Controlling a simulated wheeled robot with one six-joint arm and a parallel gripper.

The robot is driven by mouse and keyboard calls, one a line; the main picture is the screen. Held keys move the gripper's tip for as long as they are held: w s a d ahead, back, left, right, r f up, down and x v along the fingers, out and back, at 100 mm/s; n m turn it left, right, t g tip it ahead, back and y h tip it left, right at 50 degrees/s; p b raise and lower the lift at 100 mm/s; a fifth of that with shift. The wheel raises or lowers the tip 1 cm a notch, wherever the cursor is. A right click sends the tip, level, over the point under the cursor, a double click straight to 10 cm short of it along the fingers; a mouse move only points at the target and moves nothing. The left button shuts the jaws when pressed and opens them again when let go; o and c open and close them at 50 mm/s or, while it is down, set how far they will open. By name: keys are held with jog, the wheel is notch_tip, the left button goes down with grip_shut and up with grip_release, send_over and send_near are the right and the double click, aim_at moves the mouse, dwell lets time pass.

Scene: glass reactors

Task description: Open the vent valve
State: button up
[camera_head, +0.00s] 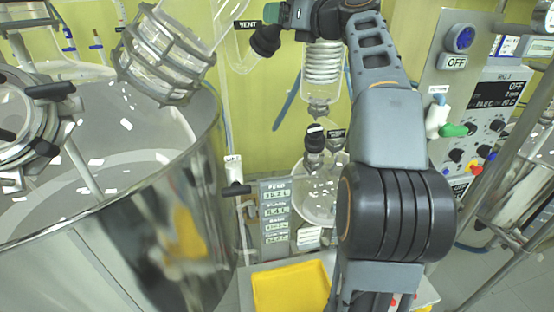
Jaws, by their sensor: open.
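A black VENT label (247,24) marks the vent valve at the top, left of centre. A dark rounded knob (265,41) beside the label appears to be the valve's handle, but its position is hard to read. My arm rises on the right and bends left along the top edge. My gripper (276,20) is at its end, close above and right of the knob, and is open. The top edge cuts off part of it. I cannot tell whether it touches the knob.
A glass condenser (322,75) with coils hangs just below my wrist, above a glass flask (318,195) with black caps. A large steel vessel (190,210) fills the left. A control panel (485,115) stands at right. A yellow tray (290,287) lies low.

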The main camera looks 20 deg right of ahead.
jog(key=b+v, duration=0.3)
jog(key=v, duration=1)
jog(key=s+a+f+n+g+h, duration=0.1)
jog(key=a+f+n, duration=0.3)
jog(key=f, duration=0.5)
jog(key=s+a+f+n+g+h, duration=0.1)
jog(key=a+f+n+g, duration=0.3)
jog(key=f+n, duration=0.4)
jog(key=s+a+f+n+g+h+p, duration=0.1)
jog(key=a+f+n, duration=0.4)
jog(key=f, duration=0.5)
jog(key=shift+a+f+n+g+h, duration=0.3)
jog(key=shift+n+g+h, duration=0.2)
jog(key=shift+g, duration=0.7)
